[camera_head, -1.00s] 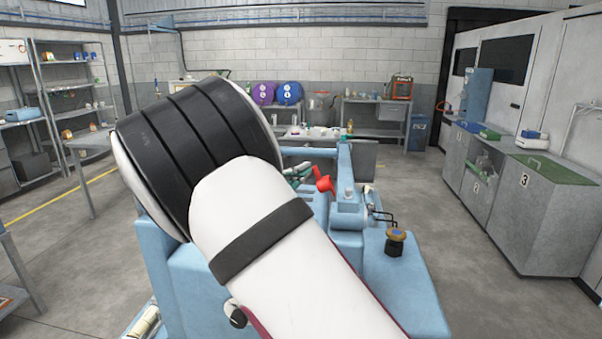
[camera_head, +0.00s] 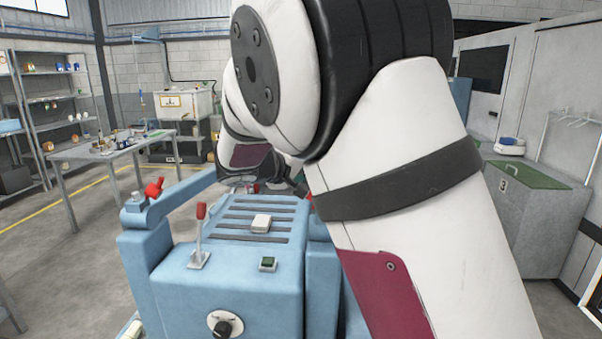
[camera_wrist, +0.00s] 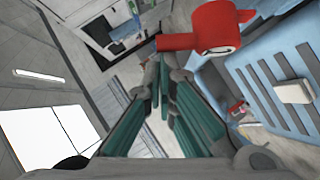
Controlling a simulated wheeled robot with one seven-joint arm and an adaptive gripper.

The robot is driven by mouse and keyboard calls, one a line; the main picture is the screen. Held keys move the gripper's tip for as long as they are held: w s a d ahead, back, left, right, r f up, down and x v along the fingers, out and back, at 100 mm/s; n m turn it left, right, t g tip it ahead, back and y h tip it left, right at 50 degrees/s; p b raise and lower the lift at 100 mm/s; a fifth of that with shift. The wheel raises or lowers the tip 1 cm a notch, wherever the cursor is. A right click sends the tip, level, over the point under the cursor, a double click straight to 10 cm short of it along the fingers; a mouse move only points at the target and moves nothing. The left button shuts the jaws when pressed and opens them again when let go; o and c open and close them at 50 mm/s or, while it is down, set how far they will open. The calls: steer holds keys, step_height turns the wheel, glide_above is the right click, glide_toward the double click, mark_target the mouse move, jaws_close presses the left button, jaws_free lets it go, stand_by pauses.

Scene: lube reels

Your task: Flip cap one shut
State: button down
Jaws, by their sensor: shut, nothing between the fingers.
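In the wrist view a red flip cap (camera_wrist: 215,28) with a short tab sticking out to the left is close in front of my gripper (camera_wrist: 162,75). The fingers are shut and empty, with their tips just below the tab; I cannot tell whether they touch it. In the head view my arm hides most of the gripper. Another red cap (camera_head: 153,188) stands tilted up on the blue machine's (camera_head: 225,285) left post. No number shows on either cap, so I cannot tell which is cap one.
The machine's top has dark slots, a small white box (camera_head: 261,222), a red-knobbed lever (camera_head: 199,235) and a green button (camera_head: 268,263). A cluttered table (camera_head: 110,152) stands behind left. A numbered grey cabinet (camera_head: 530,215) is at right. The left floor is partly clear.

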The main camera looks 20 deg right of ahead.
steer(key=shift+s+d+f+m+y+b, duration=0.1)
steer(key=shift+s+d+m+y+b, duration=0.1)
steer(key=shift+d+m+y+b, duration=0.35)
steer(key=shift+s+d+f+m+y+b, duration=0.1)
steer(key=shift+s+d+m+y+b, duration=0.25)
steer(key=shift+d, duration=0.35)
steer(key=d+y+b, duration=0.1)
steer(key=d+f+m+y+b, duration=0.1)
steer(key=shift+s+b, duration=0.2)
steer(key=shift+b, duration=0.15)
steer(key=shift+s+d+f+m+t+y+b, duration=0.35)
steer(key=shift+d+f+m+y+b, duration=0.4)
steer(key=shift+b, duration=0.85)
steer(key=shift+s+d+f+m+t+y+b, duration=0.25)
steer(key=shift+s+d+f+m+y+b, duration=0.35)
steer(key=shift+b, duration=0.95)
steer(key=shift+w+d+f, duration=0.1)
steer(key=shift+d, duration=0.2)
steer(key=shift+r+p, duration=0.45)
steer(key=shift+r, duration=0.4)
